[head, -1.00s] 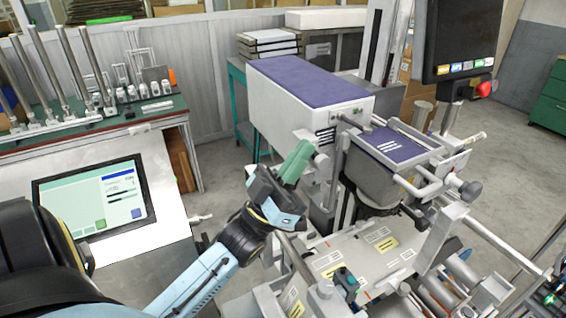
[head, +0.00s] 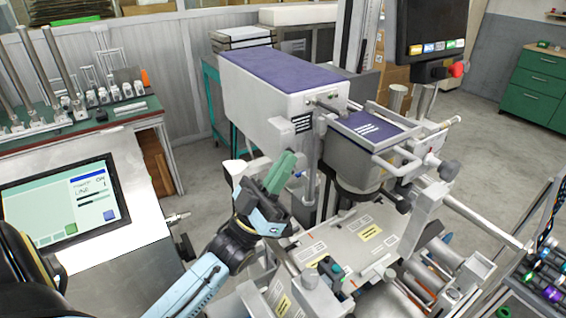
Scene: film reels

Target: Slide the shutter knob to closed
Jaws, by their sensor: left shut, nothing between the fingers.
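The film machine has a lamp housing (head: 262,106) with a purple top and a smaller purple-topped box (head: 368,126) in front of it. I cannot pick out the shutter knob with certainty; a small dark and teal knob (head: 330,268) stands on the pale plate below, and a grey round knob (head: 450,170) is on the right. My left gripper (head: 285,162), with green fingers, is shut and empty. It appears in front of the housing's lower front end, pointing up; I cannot tell whether it touches anything. My right gripper is not in view.
A tilted touchscreen panel (head: 62,203) stands at left, before a green bench (head: 100,124) with upright rods. A black monitor (head: 432,28) hangs at upper right. A rack with coloured parts (head: 545,285) is at lower right.

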